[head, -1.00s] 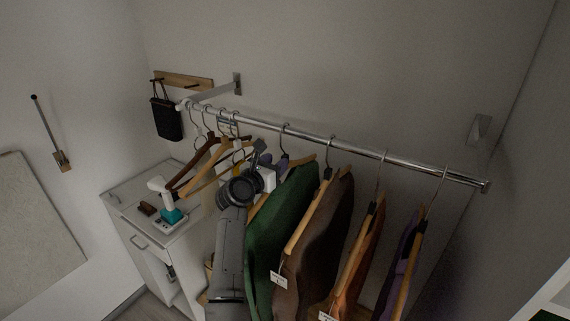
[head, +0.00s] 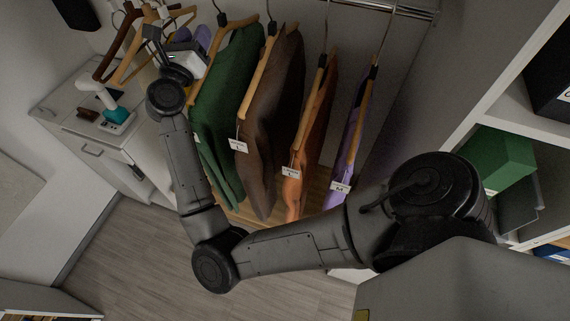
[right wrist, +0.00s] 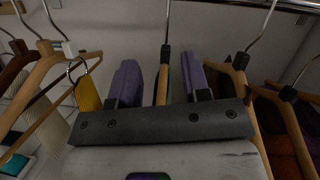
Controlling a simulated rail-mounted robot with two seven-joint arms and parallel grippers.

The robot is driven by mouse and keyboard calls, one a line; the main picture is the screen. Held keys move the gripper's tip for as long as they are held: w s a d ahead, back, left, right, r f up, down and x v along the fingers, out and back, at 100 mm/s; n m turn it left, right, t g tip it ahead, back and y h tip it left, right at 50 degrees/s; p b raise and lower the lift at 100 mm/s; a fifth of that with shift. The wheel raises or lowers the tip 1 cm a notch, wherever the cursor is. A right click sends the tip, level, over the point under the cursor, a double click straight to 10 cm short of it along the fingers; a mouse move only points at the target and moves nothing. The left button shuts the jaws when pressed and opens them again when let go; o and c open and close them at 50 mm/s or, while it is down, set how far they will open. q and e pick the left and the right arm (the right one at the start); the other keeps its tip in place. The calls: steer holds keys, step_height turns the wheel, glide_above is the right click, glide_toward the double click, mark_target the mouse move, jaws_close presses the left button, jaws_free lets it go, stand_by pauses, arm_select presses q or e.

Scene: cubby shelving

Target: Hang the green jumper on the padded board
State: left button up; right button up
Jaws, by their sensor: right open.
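The green jumper (head: 225,85) hangs from the rail on a wooden hanger, with a small white tag low on its left. My right gripper (head: 194,42) is at its upper left, near the hanger's shoulder. In the right wrist view the two purple fingers (right wrist: 160,82) are spread, with a wooden hanger seen edge-on between them, apart from both. I cannot tell for sure that this is the jumper's hanger. A pale textured panel (head: 14,205), perhaps the padded board, shows in part at the left edge. My left gripper is not in view.
Brown (head: 272,110), orange (head: 313,135) and purple (head: 350,135) garments hang to the right on the rail (head: 390,8). Empty hangers (head: 125,45) hang to the left. A white cabinet (head: 85,130) with small items stands at left. Shelving with a green box (head: 497,160) is at right.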

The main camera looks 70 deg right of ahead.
steer(key=a+f+m+t+y, duration=0.45)
steer(key=m+t+y, duration=0.2)
steer(key=m, duration=0.55)
steer(key=w+a+f+m+t+y, duration=0.1)
steer(key=a+f+m+t+y, duration=0.35)
steer(key=m, duration=0.75)
steer(key=a+f+m+t+y, duration=0.2)
steer(key=a+m+t+y, duration=0.6)
steer(key=m, duration=0.4)
steer(key=s+a+f+n+g+y, duration=0.2)
steer(key=s+a+f+n, duration=0.15)
steer(key=f, duration=0.25)
steer(key=s+a+f+n+g+y, duration=0.2)
steer(key=f+n, duration=0.3)
steer(key=f, duration=0.1)
steer(key=s+a+f+n+g+h, duration=0.1)
steer(key=s+a+f+n+g, duration=0.15)
steer(key=s+f+g, duration=0.4)
steer(key=s+a+f+n+g, duration=0.1)
steer(key=s+f+n+g, duration=0.2)
steer(key=s, duration=0.7)
steer(key=s+a+f+n+g+h, duration=0.15)
steer(key=s+f+g, duration=0.25)
steer(key=s+f, duration=0.4)
steer(key=w+d+r+p+v, duration=0.1)
steer(key=w+p+v, duration=0.2)
steer(key=p+v, duration=1.2)
steer(key=shift+d+r+n+y, duration=0.2)
steer(key=shift+r+n+y, duration=0.25)
steer(key=shift+r, duration=0.05)
